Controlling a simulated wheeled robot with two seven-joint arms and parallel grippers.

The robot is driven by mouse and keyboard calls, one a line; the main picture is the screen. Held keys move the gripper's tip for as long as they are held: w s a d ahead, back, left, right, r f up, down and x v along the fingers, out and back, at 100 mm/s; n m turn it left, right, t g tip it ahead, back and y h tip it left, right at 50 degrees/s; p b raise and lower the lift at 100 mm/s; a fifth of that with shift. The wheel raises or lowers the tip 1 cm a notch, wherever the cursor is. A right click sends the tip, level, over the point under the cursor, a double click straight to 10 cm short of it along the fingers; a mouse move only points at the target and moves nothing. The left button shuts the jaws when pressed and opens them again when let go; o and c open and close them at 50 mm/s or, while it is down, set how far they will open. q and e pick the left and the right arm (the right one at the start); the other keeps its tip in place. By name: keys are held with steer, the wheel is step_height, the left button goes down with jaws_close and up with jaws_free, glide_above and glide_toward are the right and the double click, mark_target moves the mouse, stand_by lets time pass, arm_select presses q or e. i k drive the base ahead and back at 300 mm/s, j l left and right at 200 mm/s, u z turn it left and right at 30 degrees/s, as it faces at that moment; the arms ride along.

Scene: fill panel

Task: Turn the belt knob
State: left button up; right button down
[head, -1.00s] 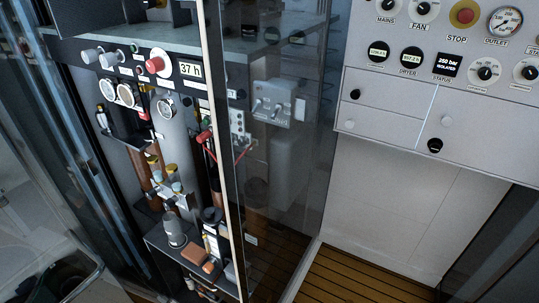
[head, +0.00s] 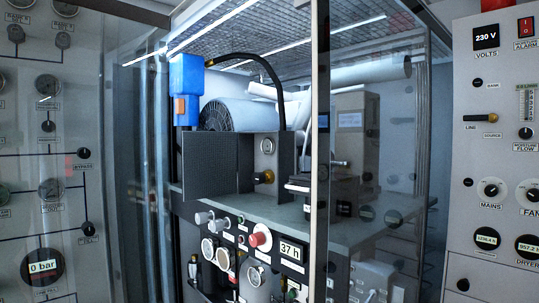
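I cannot make out a label reading "belt" on any knob, so I cannot tell which one is the belt knob. On the dark panel in the middle are grey knobs (head: 203,218), a red button (head: 260,236), round gauges (head: 209,249) and a "37 h" display (head: 291,250). Neither of my grippers is in view.
Above the shelf (head: 372,227) are a blue box (head: 185,90), a grey roll (head: 240,114) and a dark hose (head: 262,65). A left panel carries a "0 bar" display (head: 43,267).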

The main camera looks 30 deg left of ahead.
mark_target(257, 179)
steer(key=i+j, duration=0.1)
steer(key=j, duration=0.3)
steer(key=j+u, duration=0.15)
steer(key=j, duration=0.2)
steer(key=i+j, duration=0.15)
steer(key=j, duration=0.2)
steer(key=i+j+u, duration=0.1)
steer(key=j, duration=0.3)
